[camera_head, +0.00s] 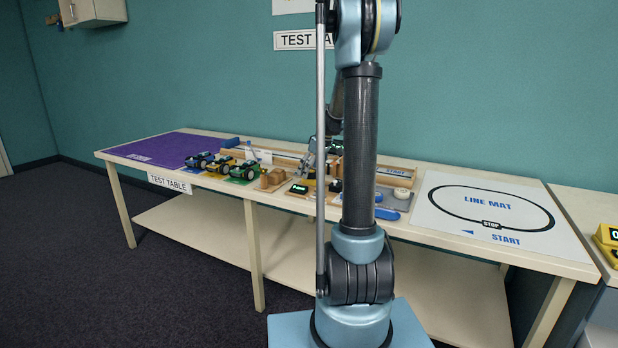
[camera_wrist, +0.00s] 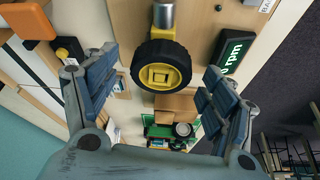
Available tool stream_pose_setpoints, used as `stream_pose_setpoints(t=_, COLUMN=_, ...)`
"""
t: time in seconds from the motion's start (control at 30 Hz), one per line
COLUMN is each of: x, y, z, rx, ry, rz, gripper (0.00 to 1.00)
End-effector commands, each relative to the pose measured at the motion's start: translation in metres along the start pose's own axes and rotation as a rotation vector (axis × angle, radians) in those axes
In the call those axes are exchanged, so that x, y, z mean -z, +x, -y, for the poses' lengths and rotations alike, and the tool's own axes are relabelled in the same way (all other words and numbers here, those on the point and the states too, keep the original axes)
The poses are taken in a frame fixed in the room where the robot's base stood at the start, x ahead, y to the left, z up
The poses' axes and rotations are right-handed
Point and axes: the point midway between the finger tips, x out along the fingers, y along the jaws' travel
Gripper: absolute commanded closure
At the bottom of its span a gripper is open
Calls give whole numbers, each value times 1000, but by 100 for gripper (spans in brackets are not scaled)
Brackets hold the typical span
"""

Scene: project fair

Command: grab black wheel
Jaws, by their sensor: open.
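The black wheel (camera_wrist: 141,70) has a yellow hub and sits between my gripper's fingers in the wrist view. A silver cylinder and a yellow piece adjoin it at the top of that view. My gripper (camera_wrist: 160,68) is open, with one finger on each side of the wheel and a visible gap to it on both sides. It holds nothing. In the head view my own arm hides most of the gripper and the space around it, and I cannot make out the wheel there for certain.
A dark display reading "rpm" (camera_wrist: 236,52) stands close to my right finger. An orange block (camera_wrist: 28,19) and a black-and-yellow piece (camera_wrist: 69,49) lie on the left. Wooden blocks (camera_wrist: 176,102) are beyond the wheel.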

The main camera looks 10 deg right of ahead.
Motion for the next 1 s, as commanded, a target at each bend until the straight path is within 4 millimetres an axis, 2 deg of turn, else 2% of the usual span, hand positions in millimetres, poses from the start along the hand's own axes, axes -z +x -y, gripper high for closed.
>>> stream_pose_setpoints(t=0.27, x=0, y=3, z=0, rx=0, ry=0, rz=0, gripper=23)
stream_pose_setpoints(t=0.43, x=0, y=2, z=0, rx=0, ry=0, rz=0, gripper=62)
stream_pose_setpoints(t=0.47, x=0, y=2, z=0, rx=0, ry=0, rz=0, gripper=63)
stream_pose_setpoints(t=0.83, x=1, y=1, z=0, rx=0, ry=0, rz=0, gripper=63)
stream_pose_setpoints(t=1.0, x=7, y=-14, z=0, rx=0, ry=0, rz=0, gripper=63)
